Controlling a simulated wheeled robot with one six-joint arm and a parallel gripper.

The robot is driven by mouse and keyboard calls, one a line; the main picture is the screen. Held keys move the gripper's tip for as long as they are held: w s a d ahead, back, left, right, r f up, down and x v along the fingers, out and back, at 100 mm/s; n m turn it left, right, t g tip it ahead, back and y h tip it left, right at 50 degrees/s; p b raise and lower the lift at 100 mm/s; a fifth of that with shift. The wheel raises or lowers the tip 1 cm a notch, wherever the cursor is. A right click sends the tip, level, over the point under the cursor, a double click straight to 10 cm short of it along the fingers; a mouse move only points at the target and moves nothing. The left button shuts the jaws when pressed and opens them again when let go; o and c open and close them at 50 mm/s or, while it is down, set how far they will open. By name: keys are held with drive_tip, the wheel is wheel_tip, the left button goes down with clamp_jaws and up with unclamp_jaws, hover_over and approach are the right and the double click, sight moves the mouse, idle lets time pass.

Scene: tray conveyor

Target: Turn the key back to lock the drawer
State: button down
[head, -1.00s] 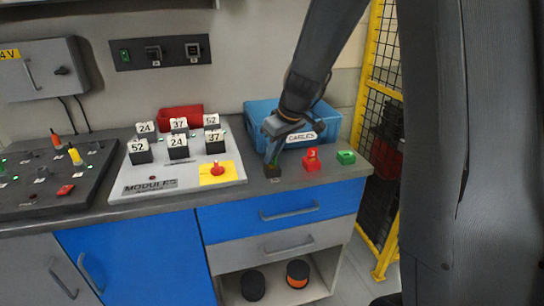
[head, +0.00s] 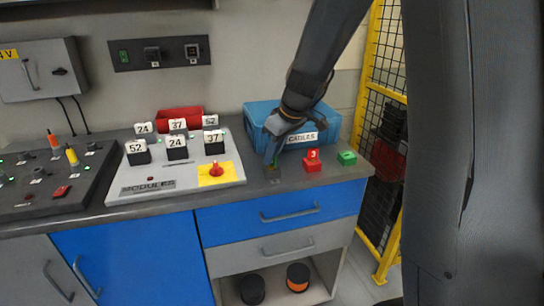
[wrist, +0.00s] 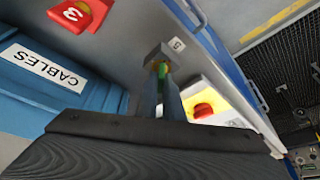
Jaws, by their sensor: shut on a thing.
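My gripper (head: 271,157) points down at a small dark block (head: 272,173) on the bench's front edge, left of the red block. In the wrist view the block shows as a grey block (wrist: 166,52) marked 5. My fingers (wrist: 160,92) are closed around a small part at it, taken to be the key, with yellow and green showing between them. The fingers hide most of it, so its turn angle cannot be told. The blue drawer (head: 240,222) below the bench top looks closed.
A red block (head: 312,165) marked 3 and a green block (head: 346,158) stand right of my gripper. A blue CABLES bin (head: 262,112) is close behind. The MODULES panel (head: 125,195) with a red knob (head: 216,169) on yellow lies left. A yellow fence post (head: 362,75) stands right.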

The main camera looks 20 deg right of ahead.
drive_tip(key=shift+n+g+y+b, duration=0.5)
drive_tip(key=shift+n+b, duration=1.2)
drive_tip(key=shift+n, duration=0.3)
drive_tip(key=shift+n+g+b, duration=0.3)
drive_tip(key=shift+n+b, duration=0.2)
drive_tip(key=shift+n, duration=0.2)
drive_tip(key=shift+n+y, duration=0.3)
drive_tip(key=shift+n, duration=0.3)
drive_tip(key=shift+n+g+b, duration=0.35)
drive_tip(key=shift+n+g, duration=0.25)
drive_tip(key=shift+n, duration=0.4)
